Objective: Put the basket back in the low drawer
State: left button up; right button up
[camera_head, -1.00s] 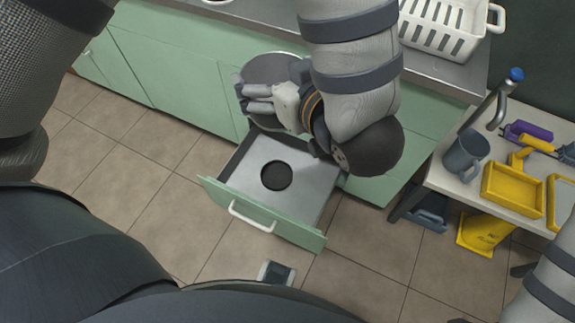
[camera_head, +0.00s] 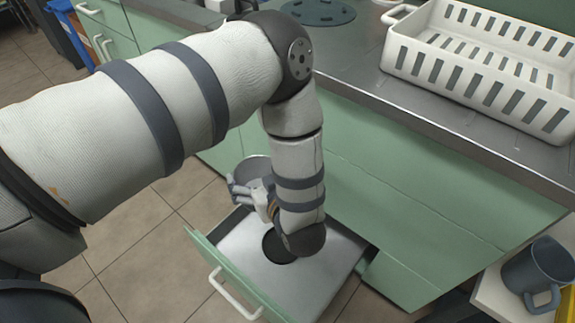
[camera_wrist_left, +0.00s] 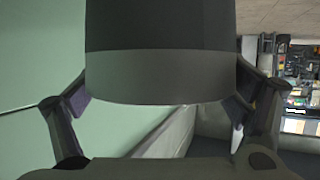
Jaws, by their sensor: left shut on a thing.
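The low drawer (camera_head: 226,264) stands open, with a green front, a white handle and a flat grey panel inside. A round dark hole (camera_head: 277,247) shows in that panel, partly behind my left arm. My left gripper (camera_head: 243,190) is over the back left of the drawer. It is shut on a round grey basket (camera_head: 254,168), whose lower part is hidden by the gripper. In the left wrist view the basket (camera_wrist_left: 160,75) is a big dark and grey cylinder between the two fingers. My right gripper is not in view.
A green cabinet (camera_head: 430,195) with a metal counter (camera_head: 420,112) rises behind the drawer. A white slotted rack (camera_head: 400,60) sits on the counter. A blue-grey mug (camera_head: 535,270) stands on a side table at right. Tiled floor (camera_head: 140,235) is clear at left.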

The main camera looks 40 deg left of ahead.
pick_arm(q)
jog(key=a+f+b, duration=0.5)
jog(key=f, duration=0.3)
jog(key=a+f+b, duration=0.5)
jog(key=f+b, duration=0.1)
jog(key=f, duration=0.3)
jog(key=shift+w+d+f+b, duration=0.45)
jog(key=shift+d+f+b, duration=0.75)
jog(key=shift+d+f, duration=1.05)
jog(key=shift+w+d+f+b, duration=0.45)
jog(key=shift+d+f+b, duration=0.7)
jog(key=shift+d+f, duration=1.05)
jog(key=shift+w+d+f+b, duration=0.45)
jog(key=shift+d+f+b, duration=0.75)
jog(key=shift+d+f, duration=1)
jog(key=o, duration=1.4)
jog(key=shift+d+r, duration=0.25)
jog(key=shift+r, duration=0.05)
jog(key=shift+o, duration=0.2)
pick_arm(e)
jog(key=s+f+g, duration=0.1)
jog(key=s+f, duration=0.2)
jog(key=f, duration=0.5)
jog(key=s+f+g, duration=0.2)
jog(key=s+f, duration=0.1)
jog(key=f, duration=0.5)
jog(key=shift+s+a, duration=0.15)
